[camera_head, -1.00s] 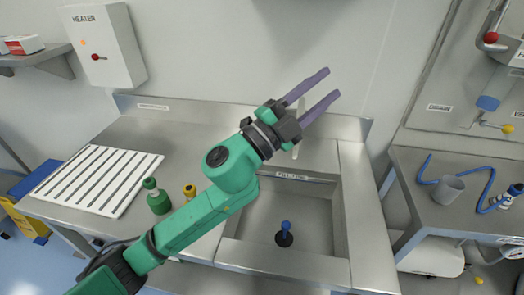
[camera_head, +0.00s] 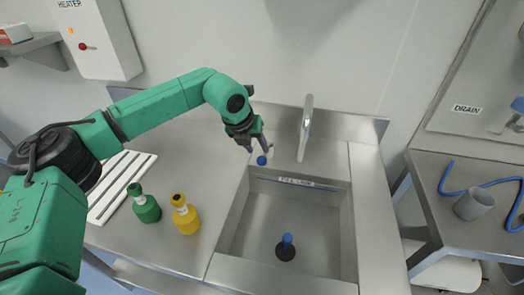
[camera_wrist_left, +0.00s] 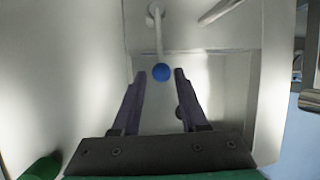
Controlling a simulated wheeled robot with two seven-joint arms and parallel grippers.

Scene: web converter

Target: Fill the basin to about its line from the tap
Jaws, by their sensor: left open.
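The tap (camera_head: 306,125), a grey upright spout, stands behind the basin (camera_head: 346,225). A small blue knob (camera_head: 262,160) sits at the basin's back left corner, left of the tap. My left gripper (camera_head: 261,147) is open just above the knob. In the left wrist view the blue knob (camera_wrist_left: 161,72) appears between the tips of the open fingers (camera_wrist_left: 160,78); I cannot tell whether they touch it. The fill line label (camera_head: 295,182) is on the basin's back inner wall. A blue-handled dark plug (camera_head: 286,247) stands on the basin floor. No water shows.
A green bottle (camera_head: 146,207) and a yellow bottle (camera_head: 185,218) stand left of the basin. A slatted white rack (camera_head: 118,180) lies partly behind my arm. A heater box (camera_head: 98,45) is on the wall. A grey cup (camera_head: 474,204) and blue hose (camera_head: 478,184) are at right.

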